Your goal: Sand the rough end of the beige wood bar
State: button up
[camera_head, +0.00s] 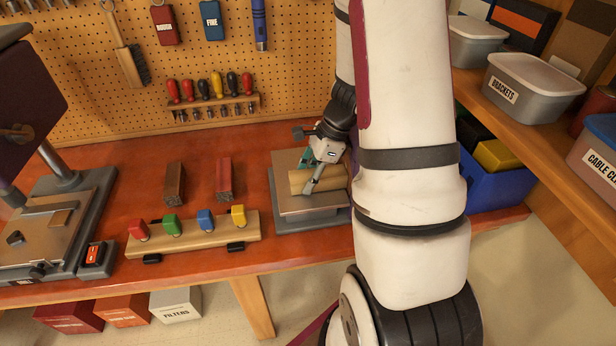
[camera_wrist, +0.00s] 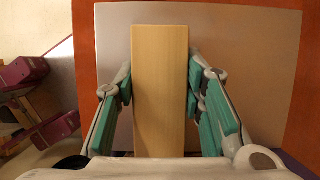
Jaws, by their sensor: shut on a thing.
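The beige wood bar (camera_head: 329,178) lies across the grey and tan block (camera_head: 310,212) on the red-brown bench, just left of my arm. My gripper (camera_head: 312,173) reaches down over the block and is shut on the bar. In the wrist view the bar (camera_wrist: 160,90) runs up the picture between the green pads of my gripper (camera_wrist: 160,86), with a pale grey surface behind it. Whether the bar touches the block is unclear. The rough end cannot be made out. A brown bar (camera_head: 174,183) and a red bar (camera_head: 224,179) stand apart to the left.
A wooden rail (camera_head: 194,235) with red, green, blue and yellow pieces stands left of the block. A machine (camera_head: 50,225) with a red switch (camera_head: 95,253) fills the bench's left end. A blue bin (camera_head: 490,195) is right of my arm. Screwdrivers (camera_head: 210,88) hang behind.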

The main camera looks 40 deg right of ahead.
aim_at(292, 173)
jog(key=shift+w+d, duration=0.35)
jog(key=shift+w, duration=0.15)
dwell(0.5)
jog(key=shift+s+a, duration=0.3)
jog(key=shift+s, duration=0.3)
dwell(0.7)
jog(key=shift+w+d, duration=0.3)
jog(key=shift+w, duration=0.3)
dwell(0.7)
jog(key=shift+a, duration=0.1)
jog(key=shift+w+a, duration=0.5)
jog(key=shift+a, duration=0.35)
jog(key=shift+w+a, duration=0.5)
jog(key=shift+a, duration=0.35)
notch_tip(292, 173, up, 2)
jog(key=shift+s+r+p, duration=0.1)
jog(key=shift+p, duration=0.3)
jog(key=shift+r+p, duration=1.45)
jog(key=shift+r, duration=1.95)
